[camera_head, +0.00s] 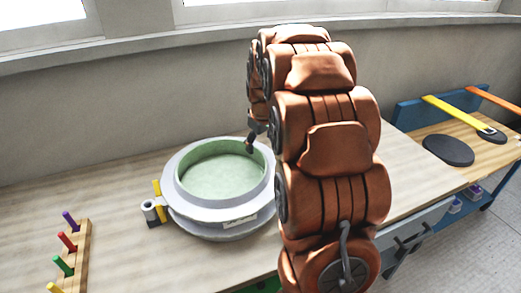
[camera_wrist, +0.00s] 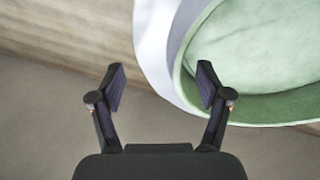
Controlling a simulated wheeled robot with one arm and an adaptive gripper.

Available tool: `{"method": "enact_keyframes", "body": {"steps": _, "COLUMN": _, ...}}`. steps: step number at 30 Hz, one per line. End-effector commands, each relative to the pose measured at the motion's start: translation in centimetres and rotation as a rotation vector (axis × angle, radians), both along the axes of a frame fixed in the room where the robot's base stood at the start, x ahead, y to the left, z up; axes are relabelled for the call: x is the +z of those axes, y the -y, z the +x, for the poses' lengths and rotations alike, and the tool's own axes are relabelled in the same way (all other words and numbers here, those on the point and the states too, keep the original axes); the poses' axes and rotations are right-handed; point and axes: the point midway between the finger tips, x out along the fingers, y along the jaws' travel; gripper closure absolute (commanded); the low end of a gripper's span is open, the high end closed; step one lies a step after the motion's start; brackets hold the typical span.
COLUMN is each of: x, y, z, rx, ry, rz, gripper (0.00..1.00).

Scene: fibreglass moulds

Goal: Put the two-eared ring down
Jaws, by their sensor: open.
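A round mould (camera_head: 218,177) with a pale green inside stands on the wooden bench. A light grey ring (camera_head: 185,211) lies around its foot, seemingly the two-eared ring. A lug-like grey piece (camera_head: 149,209) sits at its left; any second ear is hidden or not clear. My gripper (camera_head: 251,143) is small and dark at the mould's back right rim. The mould's green inside (camera_wrist: 255,60) fills the upper right there, beyond the right fingertip. Whether that finger touches it, I cannot tell.
A wooden rack (camera_head: 78,255) with coloured pegs stands at the front left. A yellow strip (camera_head: 157,188) shows beside the ring. At right, a lower blue-framed bench holds a dark round disc (camera_head: 448,150) and a yellow-handled tool (camera_head: 460,112). The wall runs close behind the bench.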

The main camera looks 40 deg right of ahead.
Motion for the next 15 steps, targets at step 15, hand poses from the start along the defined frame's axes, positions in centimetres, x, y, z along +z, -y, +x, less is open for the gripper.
{"method": "enact_keyframes", "body": {"steps": 15, "x": 7.1, "y": -0.9, "z": -1.9, "rx": -0.001, "ry": 0.000, "rz": 0.000, "gripper": 0.23}}
